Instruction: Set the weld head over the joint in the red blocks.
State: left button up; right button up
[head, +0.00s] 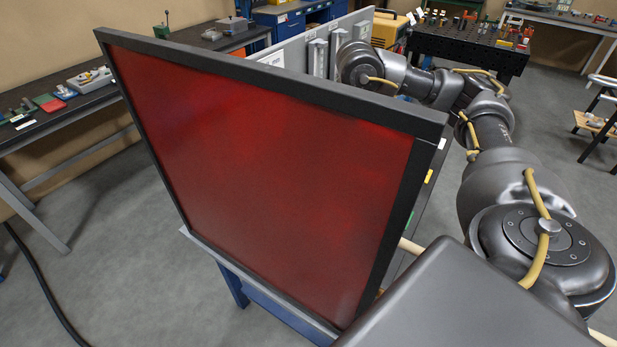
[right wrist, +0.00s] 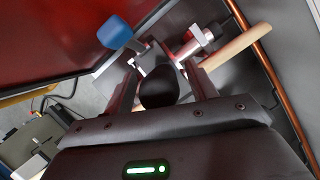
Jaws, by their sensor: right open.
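In the right wrist view my right gripper (right wrist: 163,66) is open. A dark rounded knob-like part (right wrist: 160,88) shows between its fingers, and I cannot tell whether they touch it. Just past the fingertips are pale metal pieces and a red part (right wrist: 207,36), partly covered by the fingers; I cannot tell whether this is one of the red blocks. I cannot make out the weld head or the joint for certain. In the head view a red tinted screen hides my right gripper and its work area. My left gripper is not in view.
The red screen (head: 265,180) in a black frame fills the middle of the head view, with my right arm reaching behind it. In the right wrist view, a blue piece (right wrist: 116,31) and a wooden rod (right wrist: 236,46) lie close to the fingers. A bench (head: 60,115) stands left.

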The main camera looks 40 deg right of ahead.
jog(key=p+v, duration=0.2)
jog(key=v, duration=0.9)
jog(key=shift+a+f, duration=0.1)
jog(key=shift+a, duration=0.05)
